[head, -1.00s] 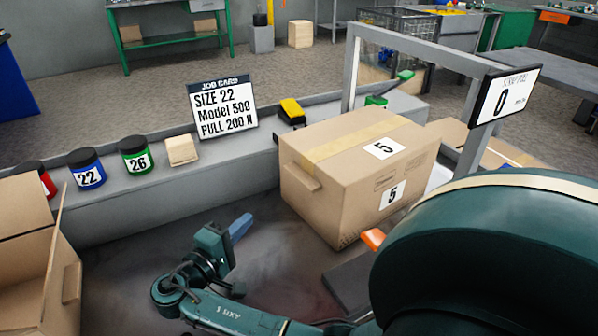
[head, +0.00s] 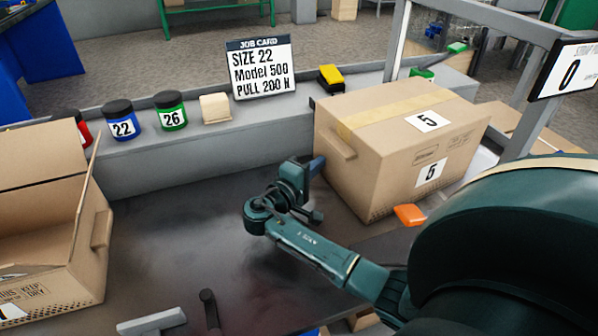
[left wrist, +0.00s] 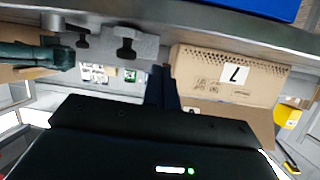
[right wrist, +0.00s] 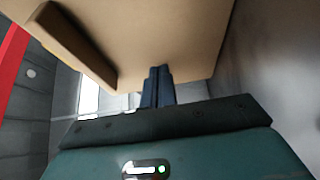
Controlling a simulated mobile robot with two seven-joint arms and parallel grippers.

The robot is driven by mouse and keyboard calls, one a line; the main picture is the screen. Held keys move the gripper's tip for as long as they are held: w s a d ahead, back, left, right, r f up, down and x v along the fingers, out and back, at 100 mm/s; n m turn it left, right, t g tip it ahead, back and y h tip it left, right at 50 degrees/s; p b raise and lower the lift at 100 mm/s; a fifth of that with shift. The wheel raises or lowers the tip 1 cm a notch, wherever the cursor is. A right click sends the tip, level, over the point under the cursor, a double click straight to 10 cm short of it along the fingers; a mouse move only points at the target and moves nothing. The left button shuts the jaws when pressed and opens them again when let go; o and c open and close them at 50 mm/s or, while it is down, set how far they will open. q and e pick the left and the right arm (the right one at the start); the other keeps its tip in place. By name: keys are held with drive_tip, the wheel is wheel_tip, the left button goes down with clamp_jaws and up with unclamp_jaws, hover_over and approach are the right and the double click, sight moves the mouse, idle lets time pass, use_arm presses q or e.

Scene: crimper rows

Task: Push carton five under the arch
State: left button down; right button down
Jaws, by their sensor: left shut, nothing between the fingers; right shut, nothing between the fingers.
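Carton five (head: 345,178) is a closed brown box with tape along its top and a 5 on its top and front. It stands on the dark bench surface, left of the grey arch (head: 398,40), whose near post carries a sign reading 0. My right gripper (head: 318,165) is shut and empty at the carton's left end, below the handle. In the right wrist view its blue fingers (right wrist: 157,72) are close to the carton's face (right wrist: 150,35); I cannot tell if they touch. My left gripper (left wrist: 161,72) shows only in the left wrist view, shut and empty.
An open carton (head: 60,255) stands at the left. Several jars, including blue 22 (head: 122,124) and green 26 (head: 171,113), a beige block (head: 215,109) and the job card (head: 261,70) line the back ledge. An orange item (head: 409,215) lies before carton five.

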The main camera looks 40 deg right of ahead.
drive_tip(key=shift+s+d, duration=0.25)
drive_tip(key=shift+d, duration=0.2)
